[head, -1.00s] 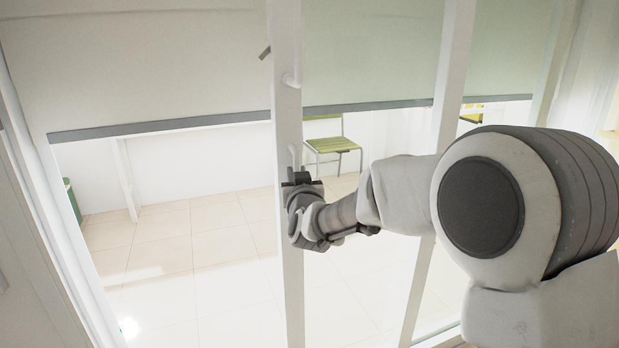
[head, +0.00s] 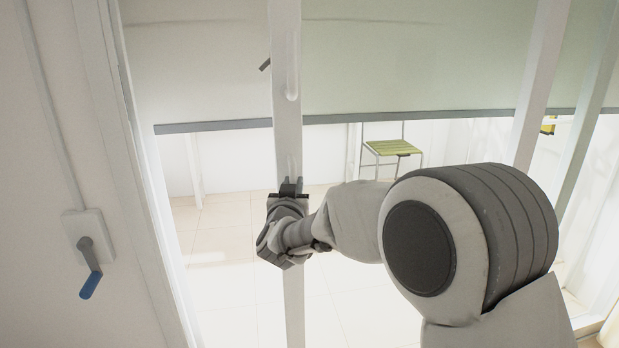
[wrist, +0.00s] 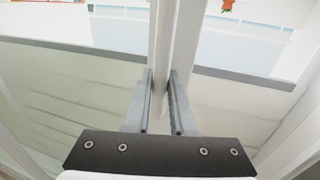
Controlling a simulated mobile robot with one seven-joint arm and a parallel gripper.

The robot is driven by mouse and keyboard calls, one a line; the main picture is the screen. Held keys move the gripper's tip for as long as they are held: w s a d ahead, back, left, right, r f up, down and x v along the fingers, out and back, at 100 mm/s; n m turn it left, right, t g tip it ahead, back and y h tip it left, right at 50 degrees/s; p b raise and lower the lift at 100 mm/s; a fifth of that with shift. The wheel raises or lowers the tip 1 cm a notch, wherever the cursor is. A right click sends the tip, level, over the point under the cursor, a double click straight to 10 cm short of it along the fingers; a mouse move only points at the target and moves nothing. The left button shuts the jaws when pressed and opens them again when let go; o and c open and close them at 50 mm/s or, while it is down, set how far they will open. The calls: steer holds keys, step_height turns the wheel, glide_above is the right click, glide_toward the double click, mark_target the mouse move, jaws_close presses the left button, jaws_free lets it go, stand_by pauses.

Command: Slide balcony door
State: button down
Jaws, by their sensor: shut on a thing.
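The balcony door is a white-framed glass door. My gripper (head: 288,188) is at the bar's lower part, shut on the door there. In the wrist view the two grey fingers (wrist: 160,100) close on a white upright part of the door (wrist: 175,50). The exact spot between the fingertips is partly hidden. A gap in the doorway is not clearly visible in the head view.
A wall handle with a blue grip (head: 90,270) is at the left. A pale blind (head: 400,60) with a grey lower edge covers the upper glass. A green-seated chair (head: 392,147) stands on the tiled floor beyond. Another white upright (head: 540,75) is at the right.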

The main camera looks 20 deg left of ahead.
steer(key=s+a+p, duration=0.5)
steer(key=s+a, duration=0.6)
steer(key=a, duration=0.5)
steer(key=shift+s+a+r+n+y, duration=0.15)
steer(key=shift+a+r+n+y, duration=0.05)
steer(key=shift+a+n+y, duration=0.1)
steer(key=c, duration=0.8)
jaws_free()
steer(key=shift+s+a+f, duration=0.1)
steer(key=shift+a, duration=0.15)
steer(key=shift+o, duration=0.2)
steer(key=shift+s, duration=0.1)
steer(key=p+v, duration=0.2)
steer(key=v, duration=1.5)
steer(key=shift+d, duration=0.2)
